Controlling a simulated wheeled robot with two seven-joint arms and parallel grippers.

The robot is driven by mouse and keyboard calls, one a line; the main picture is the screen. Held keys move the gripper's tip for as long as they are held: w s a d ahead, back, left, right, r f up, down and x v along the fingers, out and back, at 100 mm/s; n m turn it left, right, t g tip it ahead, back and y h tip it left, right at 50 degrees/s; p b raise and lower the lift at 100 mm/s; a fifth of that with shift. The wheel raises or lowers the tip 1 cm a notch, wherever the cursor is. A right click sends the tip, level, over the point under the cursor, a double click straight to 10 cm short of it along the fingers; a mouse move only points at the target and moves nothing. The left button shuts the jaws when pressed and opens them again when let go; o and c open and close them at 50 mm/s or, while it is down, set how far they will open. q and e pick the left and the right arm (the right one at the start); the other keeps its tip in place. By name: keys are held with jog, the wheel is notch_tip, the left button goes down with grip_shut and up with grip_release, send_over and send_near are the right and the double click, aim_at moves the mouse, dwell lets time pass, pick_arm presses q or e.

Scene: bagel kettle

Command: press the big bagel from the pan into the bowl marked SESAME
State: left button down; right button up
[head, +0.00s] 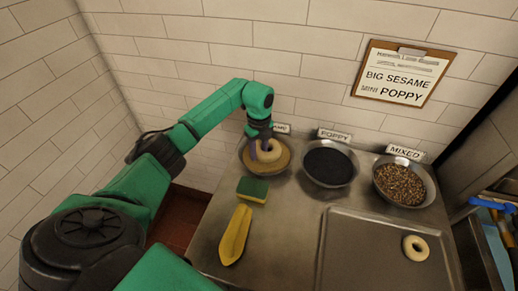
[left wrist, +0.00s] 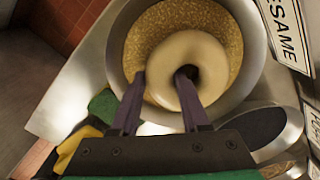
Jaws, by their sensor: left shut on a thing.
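The big pale bagel (head: 270,149) is in the SESAME bowl (head: 245,165), over or on the tan seeds; whether it touches them is hard to tell. In the left wrist view the bagel (left wrist: 187,55) sits inside the rim of the bowl (left wrist: 115,40), seeds showing around it. My left gripper (head: 262,151) is shut on the bagel's ring. In the wrist view one finger of the gripper (left wrist: 160,78) goes into the hole and the other is against the outside. The SESAME sign (left wrist: 288,30) stands beside the bowl. My right gripper is not in view.
The POPPY bowl (head: 330,165) and MIXED bowl (head: 403,184) stand to the right. A small bagel (head: 416,248) lies on the large pan (head: 360,250). A green-and-yellow sponge (head: 252,190) and a yellow object (head: 235,237) lie in front. A clipboard (head: 404,74) hangs on the wall.

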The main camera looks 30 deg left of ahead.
pick_arm(q)
jog(key=shift+f, duration=0.35)
dwell(0.7)
jog(key=shift+r, duration=0.1)
dwell(0.8)
notch_tip(320, 180, up, 10)
jog(key=p, duration=0.7)
jog(key=shift+p, duration=0.3)
